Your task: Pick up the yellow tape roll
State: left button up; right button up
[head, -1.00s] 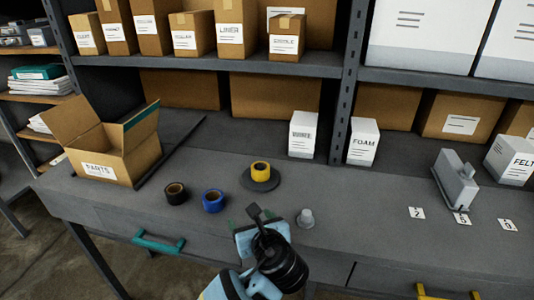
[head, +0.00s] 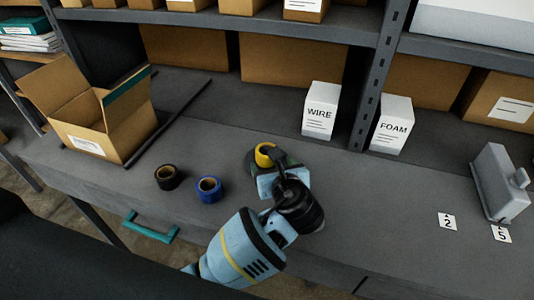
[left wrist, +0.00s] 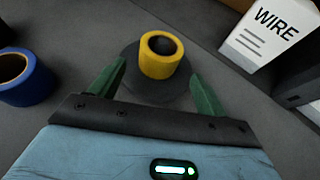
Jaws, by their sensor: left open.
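The yellow tape roll (head: 265,155) lies on a dark round disc on the workbench, partly hidden behind my left gripper in the head view. My left gripper (head: 268,168) is at the disc's near side. In the left wrist view the yellow tape roll (left wrist: 161,54) stands just ahead of the fingertips, roughly centred between them. The green fingers of the left gripper (left wrist: 158,80) are spread open and empty, one on each side of the near part of the disc (left wrist: 140,92). The roll's near side does not appear touched. My right gripper is not in view.
A blue tape roll (head: 209,189) and a black one (head: 167,177) lie left of my left gripper. Behind stand white boxes marked WIRE (head: 320,110) and FOAM (head: 392,124). An open cardboard box (head: 85,112) is at left.

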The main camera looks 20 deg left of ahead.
pick_arm(q)
jog(key=shift+r+x, duration=0.2)
jog(key=shift+x, duration=1.35)
jog(key=shift+r+x, duration=0.25)
jog(key=shift+x, duration=1.35)
jog(key=shift+w+a, duration=0.1)
jog(key=shift+a, duration=0.05)
jog(key=c, duration=1.1)
jog(key=shift+r, duration=5.05)
